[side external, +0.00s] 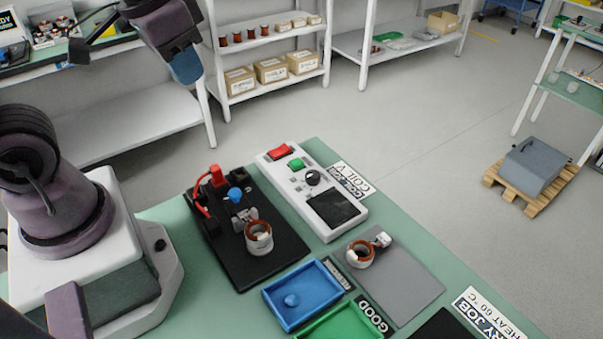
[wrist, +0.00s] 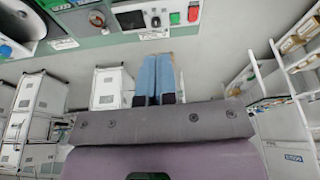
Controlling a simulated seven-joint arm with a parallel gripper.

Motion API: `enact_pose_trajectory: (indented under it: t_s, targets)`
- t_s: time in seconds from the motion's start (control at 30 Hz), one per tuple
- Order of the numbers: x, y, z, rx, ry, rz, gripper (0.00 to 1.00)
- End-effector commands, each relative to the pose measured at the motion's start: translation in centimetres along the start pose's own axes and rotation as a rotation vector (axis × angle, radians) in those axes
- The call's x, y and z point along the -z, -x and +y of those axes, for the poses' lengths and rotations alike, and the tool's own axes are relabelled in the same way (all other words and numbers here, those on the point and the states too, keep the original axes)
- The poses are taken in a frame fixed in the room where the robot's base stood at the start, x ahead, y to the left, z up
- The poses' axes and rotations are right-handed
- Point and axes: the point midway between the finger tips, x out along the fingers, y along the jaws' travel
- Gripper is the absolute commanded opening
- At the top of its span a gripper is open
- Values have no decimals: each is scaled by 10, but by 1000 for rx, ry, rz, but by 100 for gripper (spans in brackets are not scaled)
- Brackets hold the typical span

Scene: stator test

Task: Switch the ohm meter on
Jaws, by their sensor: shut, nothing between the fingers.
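The ohm meter appears to be the long white box (side external: 325,180) on the green table, with a red button (side external: 281,152), a green button (side external: 296,164), a black knob (side external: 313,178) and a dark display (side external: 333,207). In the wrist view its red button (wrist: 193,12), green button (wrist: 174,18) and display (wrist: 131,20) show at the top edge. My gripper (side external: 187,72) is raised at the upper left in the side view, well apart from the meter. Its blue fingers are together and empty in the wrist view (wrist: 156,60).
A black fixture (side external: 275,260) with a red clamp (side external: 217,178) and a copper coil ring (side external: 258,240) stands left of the meter. Another ring (side external: 360,255) lies on a grey mat (side external: 405,285). Blue (side external: 272,297) and green (side external: 350,325) trays sit in front. Shelves (side external: 268,85) stand behind.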

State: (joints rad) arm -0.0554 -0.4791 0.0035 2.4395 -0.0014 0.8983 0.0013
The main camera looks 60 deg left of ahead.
Motion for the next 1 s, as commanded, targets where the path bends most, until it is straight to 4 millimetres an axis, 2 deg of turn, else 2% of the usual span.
enact_pose_trajectory:
  t_s: [0.03,0.2,0.4,0.73,0.87,1.0]
  targets:
    - [-7,10,3,-3,-15,50,0]
    - [-16,31,9,-13,-43,162,0]
    - [-15,41,12,-20,-56,211,0]
    - [-15,36,8,-11,-36,189,0]
    - [-12,21,1,6,-7,110,0]
    - [2,1,-9,32,23,7,0]
